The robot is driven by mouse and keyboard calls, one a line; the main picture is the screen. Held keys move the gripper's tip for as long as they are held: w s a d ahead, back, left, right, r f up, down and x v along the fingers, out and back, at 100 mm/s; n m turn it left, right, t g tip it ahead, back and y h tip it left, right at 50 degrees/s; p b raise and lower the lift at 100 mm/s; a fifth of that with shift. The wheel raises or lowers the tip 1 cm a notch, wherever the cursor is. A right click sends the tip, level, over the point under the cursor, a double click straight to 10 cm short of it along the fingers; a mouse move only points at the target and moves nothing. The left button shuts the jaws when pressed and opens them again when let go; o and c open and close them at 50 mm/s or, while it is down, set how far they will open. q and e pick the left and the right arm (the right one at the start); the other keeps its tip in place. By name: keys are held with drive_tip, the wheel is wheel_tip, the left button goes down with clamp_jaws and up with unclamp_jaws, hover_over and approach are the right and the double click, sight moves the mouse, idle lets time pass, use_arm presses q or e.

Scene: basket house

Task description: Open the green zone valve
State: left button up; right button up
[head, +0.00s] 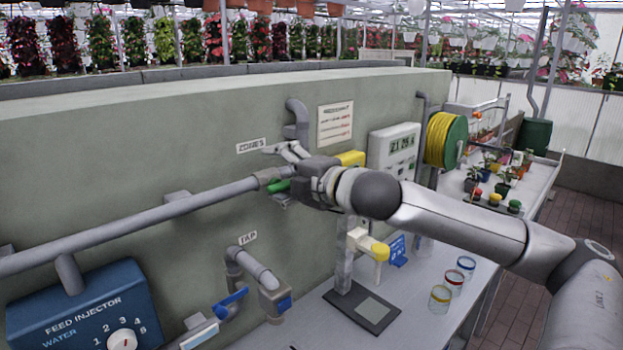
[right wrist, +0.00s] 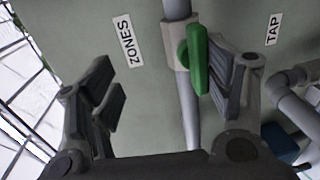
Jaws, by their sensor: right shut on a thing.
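The green zone valve has a green lever handle (head: 279,187) on the grey pipe below the ZONES label (head: 251,146). In the right wrist view, the green handle (right wrist: 198,58) lies against the finger on the right of the picture. My right gripper (head: 281,168) is at this valve and partly hides it in the head view. My left gripper is not in view.
The grey wall carries the long pipe (head: 150,219), a yellow part (head: 350,158) and a display box (head: 395,150) close by. Below are the TAP pipe with a blue handle (head: 232,299) and the feed injector (head: 85,305). Glass jars (head: 440,298) stand on the bench.

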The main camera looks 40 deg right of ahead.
drive_tip(key=shift+s+d+r+b, duration=0.1)
drive_tip(key=shift+s+r+b, duration=0.8)
drive_tip(key=shift+s, duration=0.3)
drive_tip(key=shift+c, duration=1.3)
drive_tip(key=shift+t, duration=0.3)
drive_tip(key=s, duration=0.2)
drive_tip(key=s+r+b, duration=0.1)
drive_tip(key=s, duration=0.2)
drive_tip(key=shift+b, duration=0.3)
drive_tip(key=shift+c, duration=1.1)
use_arm(q)
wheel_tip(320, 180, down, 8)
drive_tip(key=b, duration=0.4)
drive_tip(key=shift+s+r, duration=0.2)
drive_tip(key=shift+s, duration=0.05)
use_arm(e)
drive_tip(key=s, duration=0.5)
drive_tip(key=shift+f, duration=0.25)
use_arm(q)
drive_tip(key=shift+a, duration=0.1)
use_arm(e)
drive_tip(key=shift+d, duration=0.1)
drive_tip(key=shift+f, duration=0.1)
